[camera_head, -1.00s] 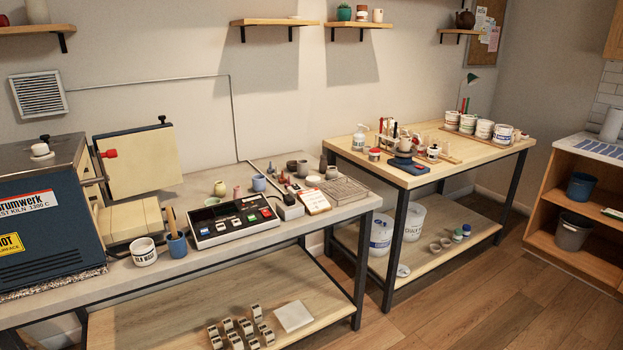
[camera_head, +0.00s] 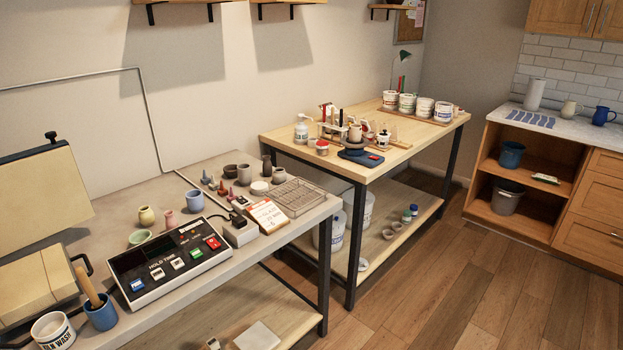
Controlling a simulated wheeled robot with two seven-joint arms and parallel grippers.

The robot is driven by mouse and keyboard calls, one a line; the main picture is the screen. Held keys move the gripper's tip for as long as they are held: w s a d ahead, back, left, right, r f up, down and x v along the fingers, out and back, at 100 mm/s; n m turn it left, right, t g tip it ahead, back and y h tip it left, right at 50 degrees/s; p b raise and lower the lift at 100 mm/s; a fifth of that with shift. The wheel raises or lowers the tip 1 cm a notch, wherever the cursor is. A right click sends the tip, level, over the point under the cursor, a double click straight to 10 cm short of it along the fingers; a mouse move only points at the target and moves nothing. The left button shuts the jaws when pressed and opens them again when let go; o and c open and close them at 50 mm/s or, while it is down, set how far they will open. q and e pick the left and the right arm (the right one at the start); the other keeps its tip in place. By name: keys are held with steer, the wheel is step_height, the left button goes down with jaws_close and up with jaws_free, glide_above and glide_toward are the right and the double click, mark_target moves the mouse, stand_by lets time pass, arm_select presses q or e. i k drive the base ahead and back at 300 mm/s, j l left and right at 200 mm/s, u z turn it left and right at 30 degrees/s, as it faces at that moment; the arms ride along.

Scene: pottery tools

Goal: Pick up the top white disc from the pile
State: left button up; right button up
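A small round white object (camera_head: 260,187) lies on the grey-topped table (camera_head: 215,212), between the small pots and a wire rack. It may be the pile of white discs, but it is too small to tell separate discs or which is on top. Neither of my grippers is in view.
A control box (camera_head: 170,262), a blue cup (camera_head: 100,312) and a white tub (camera_head: 53,331) stand on the near table. A wire rack (camera_head: 300,196) and a clipboard (camera_head: 267,215) are near its right end. A wooden table (camera_head: 425,132) stands behind. The wooden floor (camera_head: 450,290) at right is clear.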

mark_target(259, 186)
steer(key=i+l+z, duration=0.15)
steer(key=i+z, duration=0.25)
steer(key=i+l+z, duration=0.1)
steer(key=z, duration=0.35)
steer(key=i+j+z, duration=0.1)
steer(key=i+z, duration=0.45)
steer(key=i, duration=0.9)
steer(key=i+u, duration=0.45)
steer(key=u, duration=0.25)
steer(key=i+l+u, duration=0.1)
steer(key=i+u, duration=0.2)
steer(key=i+j+u, duration=0.1)
steer(key=u, duration=0.3)
steer(key=i+u, duration=0.5)
steer(key=u, duration=0.3)
